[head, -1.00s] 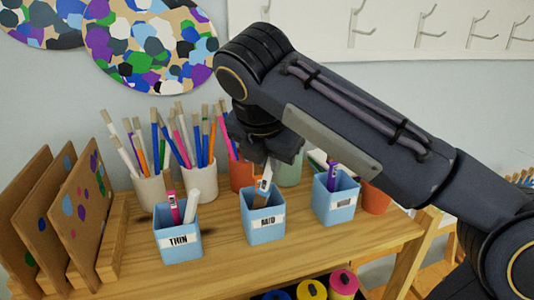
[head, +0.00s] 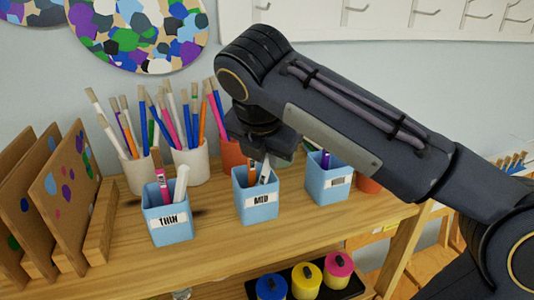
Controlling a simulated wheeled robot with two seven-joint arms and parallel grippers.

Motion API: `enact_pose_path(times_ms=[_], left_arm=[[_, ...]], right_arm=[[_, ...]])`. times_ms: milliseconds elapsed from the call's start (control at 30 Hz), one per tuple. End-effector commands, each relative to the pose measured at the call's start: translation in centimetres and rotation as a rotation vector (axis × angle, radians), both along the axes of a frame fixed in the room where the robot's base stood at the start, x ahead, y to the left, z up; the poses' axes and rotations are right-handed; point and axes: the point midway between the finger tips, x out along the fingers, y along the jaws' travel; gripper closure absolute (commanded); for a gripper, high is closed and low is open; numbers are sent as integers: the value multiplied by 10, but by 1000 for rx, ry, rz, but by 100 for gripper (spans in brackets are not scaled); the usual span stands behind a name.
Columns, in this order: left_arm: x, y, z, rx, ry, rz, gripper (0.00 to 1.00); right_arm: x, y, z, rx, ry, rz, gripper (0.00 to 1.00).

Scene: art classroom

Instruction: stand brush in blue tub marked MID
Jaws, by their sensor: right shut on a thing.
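The blue tub marked MID (head: 257,208) stands upright on the wooden shelf top, between two other blue tubs. My right gripper (head: 266,156) points down just above its opening and is shut on a pale brush (head: 264,174). The brush's lower part is inside the tub, hidden by the front wall; its upper end is hidden by the gripper. An orange-handled brush (head: 251,175) also stands in the MID tub, close to the left of the pale one. I cannot tell whether the pale brush touches the tub's bottom. My left gripper is out of view.
The blue tub marked THIN (head: 168,224) stands left with a pink and a white brush. White cups (head: 190,167) full of brushes stand behind. Wooden boards (head: 62,190) lean at left.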

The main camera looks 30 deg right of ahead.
Motion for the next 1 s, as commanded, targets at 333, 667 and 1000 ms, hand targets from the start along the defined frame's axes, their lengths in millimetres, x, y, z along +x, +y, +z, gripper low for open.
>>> enact_pose_path(times_ms=[333,667,1000], left_arm=[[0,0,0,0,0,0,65],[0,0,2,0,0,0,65],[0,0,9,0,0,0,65]], right_arm=[[0,0,0,0,0,0,62],[-6,6,16,1,-2,1,62],[-26,24,62,1,-2,1,62]])
